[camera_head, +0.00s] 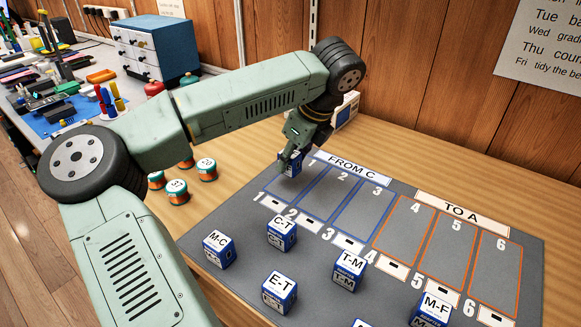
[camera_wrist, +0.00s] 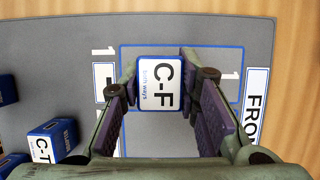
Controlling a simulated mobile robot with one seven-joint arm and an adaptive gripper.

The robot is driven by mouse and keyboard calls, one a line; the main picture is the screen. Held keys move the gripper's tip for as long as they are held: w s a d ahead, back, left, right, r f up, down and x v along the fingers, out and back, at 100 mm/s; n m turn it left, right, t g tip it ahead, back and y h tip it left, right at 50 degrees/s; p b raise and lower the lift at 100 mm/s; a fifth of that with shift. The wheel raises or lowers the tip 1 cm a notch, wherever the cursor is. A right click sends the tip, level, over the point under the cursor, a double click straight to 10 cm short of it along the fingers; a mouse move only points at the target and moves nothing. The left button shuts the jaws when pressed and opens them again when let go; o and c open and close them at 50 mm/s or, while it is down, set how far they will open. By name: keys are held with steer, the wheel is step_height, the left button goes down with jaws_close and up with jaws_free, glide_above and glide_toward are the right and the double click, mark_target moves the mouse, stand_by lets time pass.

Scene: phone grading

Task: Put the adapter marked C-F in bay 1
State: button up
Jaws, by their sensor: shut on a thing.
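My gripper (camera_head: 291,163) is shut on the adapter marked C-F (camera_wrist: 160,83), a blue box with a white top label. The label faces the wrist camera, with a finger on each side of the box. Bay 1 (camera_wrist: 222,60) is a blue-outlined rectangle on the grey mat. The adapter is over bay 1, inside its outline in the wrist view. In the head view, my gripper is at the far part of bay 1 (camera_head: 285,196) and partly hides the box. I cannot tell whether the box touches the mat.
Other adapters stand on the near part of the mat: M-C (camera_head: 218,251), C-T (camera_head: 281,233), E-T (camera_head: 279,294), T-M (camera_head: 348,271) and M-F (camera_head: 432,309). Bays 2 to 6 look empty. Orange spools (camera_head: 207,170) stand left of the mat.

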mark_target(290, 169)
steer(key=shift+f, duration=1.6)
steer(key=shift+f, duration=0.2)
steer(key=o, duration=1)
steer(key=shift+o, duration=0.2)
steer(key=shift+r, duration=0.15)
steer(key=shift+r+p, duration=0.2)
steer(key=shift+p, duration=0.2)
steer(key=b+v, duration=0.2)
steer(key=v, duration=0.9)
steer(key=shift+r, duration=0.35)
steer(key=shift+d, duration=0.15)
